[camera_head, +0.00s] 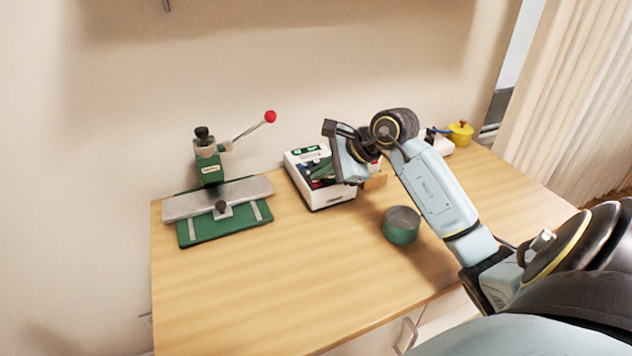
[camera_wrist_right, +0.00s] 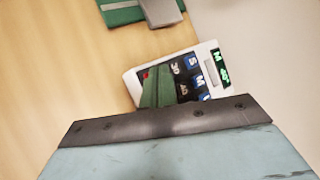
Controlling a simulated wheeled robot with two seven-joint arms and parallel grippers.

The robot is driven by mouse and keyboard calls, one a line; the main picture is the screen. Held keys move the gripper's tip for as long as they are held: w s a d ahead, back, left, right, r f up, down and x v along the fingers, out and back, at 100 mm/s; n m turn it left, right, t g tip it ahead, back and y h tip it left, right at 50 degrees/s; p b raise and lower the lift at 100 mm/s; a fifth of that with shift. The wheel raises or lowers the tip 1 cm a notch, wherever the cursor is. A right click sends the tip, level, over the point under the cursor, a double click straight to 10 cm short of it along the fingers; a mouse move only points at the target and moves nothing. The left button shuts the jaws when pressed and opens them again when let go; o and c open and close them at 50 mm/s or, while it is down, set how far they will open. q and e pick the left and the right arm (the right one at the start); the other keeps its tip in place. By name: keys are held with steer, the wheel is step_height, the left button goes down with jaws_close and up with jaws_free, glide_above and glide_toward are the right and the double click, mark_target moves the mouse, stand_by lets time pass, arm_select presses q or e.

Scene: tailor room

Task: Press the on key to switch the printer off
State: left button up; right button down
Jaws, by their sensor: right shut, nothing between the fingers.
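The printer (camera_head: 333,198) is a white box with dark keys on the table, left of my right arm in the head view. It also shows in the wrist view (camera_wrist_right: 205,52). Its small display (camera_wrist_right: 222,68) is lit green. Dark and blue lettered keys show, and a small red mark (camera_wrist_right: 145,75) sits at the far left corner of the keypad. My right gripper (camera_wrist_right: 157,80) is shut and empty, its green fingers over the keypad. They hide several keys; I cannot tell whether they touch one. The on key is not clearly identifiable. My left gripper is not in view.
A green press (camera_head: 208,172) with a red-knobbed lever and grey plate stands on the table (camera_head: 250,290) at left. A round green tin (camera_head: 401,228) stands below my right forearm. A yellow pot (camera_head: 460,132) is at the back right. The table's front is clear.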

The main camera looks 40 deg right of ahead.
mark_target(321, 183)
steer(key=shift+f+b, duration=0.35)
steer(key=shift+f, duration=0.05)
steer(key=shift+r, duration=0.1)
stand_by(0.4)
steer(key=shift+r+p, duration=0.5)
steer(key=shift+r, duration=0.3)
steer(key=shift+r+p, duration=1.5)
steer(key=shift+r, duration=1.05)
